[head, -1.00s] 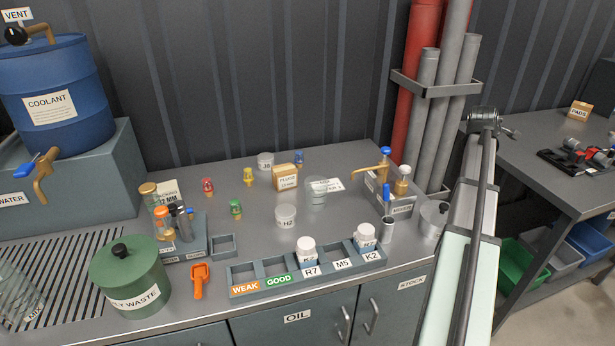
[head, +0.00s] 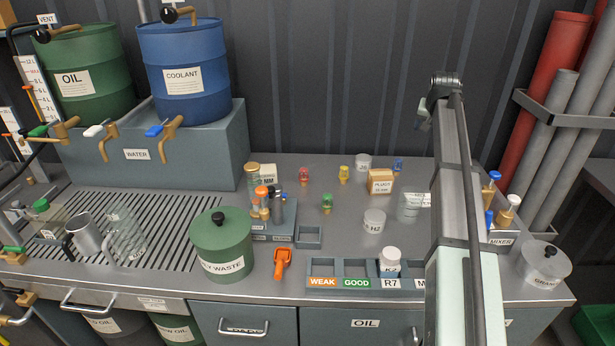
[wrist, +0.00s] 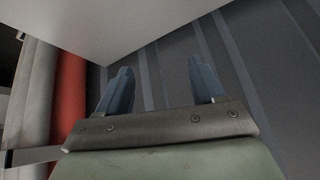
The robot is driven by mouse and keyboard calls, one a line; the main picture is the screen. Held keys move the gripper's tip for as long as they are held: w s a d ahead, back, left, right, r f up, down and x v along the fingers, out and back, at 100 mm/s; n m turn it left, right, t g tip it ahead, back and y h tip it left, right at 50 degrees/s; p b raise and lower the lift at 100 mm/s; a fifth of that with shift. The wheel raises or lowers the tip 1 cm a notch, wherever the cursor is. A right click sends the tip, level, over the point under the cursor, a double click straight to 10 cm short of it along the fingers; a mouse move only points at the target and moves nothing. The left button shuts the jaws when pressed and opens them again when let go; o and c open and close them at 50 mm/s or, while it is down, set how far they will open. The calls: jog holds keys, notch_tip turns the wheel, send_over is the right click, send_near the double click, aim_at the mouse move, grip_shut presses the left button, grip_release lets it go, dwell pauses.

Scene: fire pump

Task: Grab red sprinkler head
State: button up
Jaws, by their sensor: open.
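The red sprinkler head (head: 304,174) stands upright on the grey bench toward the back, left of the yellow sprinkler head (head: 344,173) and behind the green one (head: 327,203). A blue one (head: 397,167) stands farther right. My gripper (wrist: 162,86) is open and empty in the wrist view, with two blue fingers apart, facing the dark ribbed wall. In the head view the arm rises at the right, and its end is well above the bench, away from the red sprinkler head.
A bottle rack (head: 272,226) stands left and in front of the red head. The green waste can (head: 221,246) and labelled tray (head: 340,281) are nearer the front.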

jog(key=w+a+f+m+g+y, duration=0.1)
jog(key=a+f+m, duration=0.15)
jog(key=a, duration=0.75)
jog(key=w+a+f+m+g+y, duration=0.1)
jog(key=a+m+g, duration=0.15)
jog(key=a, duration=0.65)
jog(key=m+g, duration=0.3)
jog(key=m, duration=0.3)
send_near(304, 176)
jog(key=f, duration=0.3)
jog(key=w+f, duration=0.1)
jog(key=f, duration=0.7)
jog(key=shift+w+a+f, duration=0.15)
jog(key=shift+w+f, duration=0.1)
jog(key=shift+w, duration=0.05)
jog(key=shift+c, duration=0.5)
jog(key=c, duration=1.1)
